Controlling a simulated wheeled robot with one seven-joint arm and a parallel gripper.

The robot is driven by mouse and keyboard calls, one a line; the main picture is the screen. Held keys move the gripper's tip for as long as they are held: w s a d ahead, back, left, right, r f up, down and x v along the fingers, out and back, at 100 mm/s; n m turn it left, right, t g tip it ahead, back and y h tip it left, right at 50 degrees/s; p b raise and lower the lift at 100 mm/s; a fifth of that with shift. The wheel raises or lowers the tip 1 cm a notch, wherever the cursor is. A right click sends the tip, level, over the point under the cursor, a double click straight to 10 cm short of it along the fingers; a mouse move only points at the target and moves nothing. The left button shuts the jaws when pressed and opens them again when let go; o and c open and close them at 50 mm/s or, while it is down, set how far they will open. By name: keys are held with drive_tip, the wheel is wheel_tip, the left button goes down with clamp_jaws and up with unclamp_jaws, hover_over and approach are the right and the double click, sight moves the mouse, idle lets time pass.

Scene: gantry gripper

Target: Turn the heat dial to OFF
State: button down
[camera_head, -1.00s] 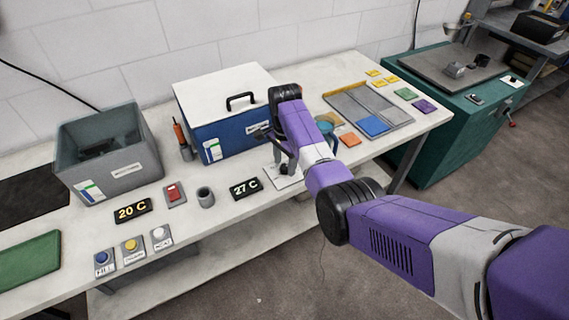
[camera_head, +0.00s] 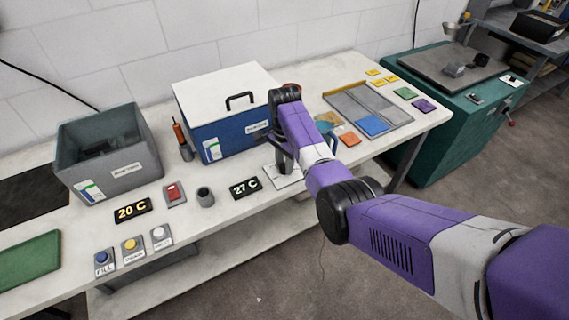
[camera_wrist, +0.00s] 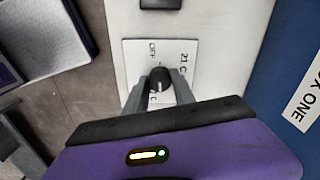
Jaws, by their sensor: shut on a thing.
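The heat dial (camera_wrist: 160,80) is a round black knob on a white plate (camera_wrist: 131,55), seen in the wrist view. The plate carries an OFF mark and temperature marks around the knob. My gripper (camera_wrist: 159,84) is shut on the dial, one grey finger on each side of the knob. In the head view my gripper (camera_head: 283,160) reaches down to the white plate (camera_head: 290,182) on the bench, beside the blue box. The knob is hidden there behind my gripper, and I cannot tell exactly which mark it points to.
A blue box with a white lid (camera_head: 225,90) stands just behind the dial plate. A tray (camera_head: 385,125) with coloured tiles lies to the right.

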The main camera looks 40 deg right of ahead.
drive_tip(key=n+p, duration=0.1)
drive_tip(key=n, duration=0.3)
drive_tip(key=shift+r+n, duration=0.1)
drive_tip(key=shift+n, duration=0.2)
drive_tip(key=n+p, duration=0.1)
drive_tip(key=n, duration=0.8)
drive_tip(key=shift+p, duration=0.35)
drive_tip(key=n, duration=0.4)
drive_tip(key=shift+n, duration=0.3)
drive_tip(key=n, duration=0.4)
drive_tip(key=shift+p, duration=0.3)
drive_tip(key=n, duration=0.9)
drive_tip(key=shift+n, duration=2.1)
